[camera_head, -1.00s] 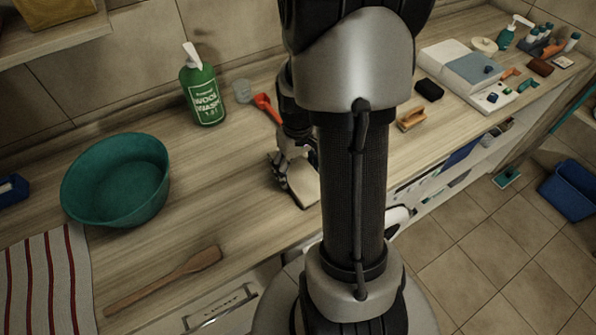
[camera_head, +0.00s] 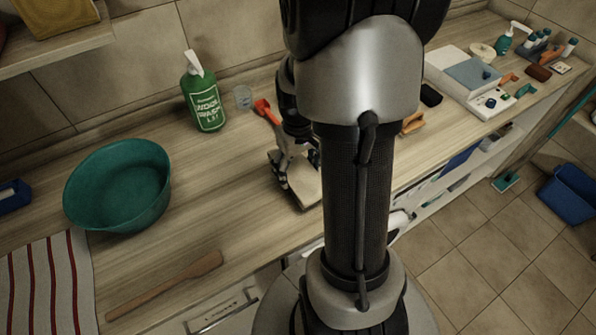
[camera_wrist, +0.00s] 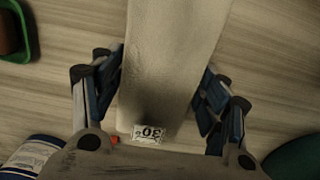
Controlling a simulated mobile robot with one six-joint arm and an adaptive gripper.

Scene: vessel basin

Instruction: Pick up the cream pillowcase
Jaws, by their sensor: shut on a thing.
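The cream pillowcase (camera_head: 308,188) is a pale folded cloth, mostly hidden behind my arm in the head view. In the wrist view the pillowcase (camera_wrist: 168,60) runs from the top edge down between my fingers, with a small white "30" label near its lower end. My gripper (camera_head: 283,180) is at its left end in the head view. In the wrist view my gripper (camera_wrist: 163,88) has a blue-padded finger on each side of the cloth, shut on it. Wooden counter shows on both sides of the cloth; whether its underside touches the counter I cannot tell.
A teal basin (camera_head: 120,185) and a green wool wash bottle (camera_head: 203,98) stand left of my gripper. A wooden spatula (camera_head: 165,285) and striped cloth (camera_head: 48,285) lie near the front left.

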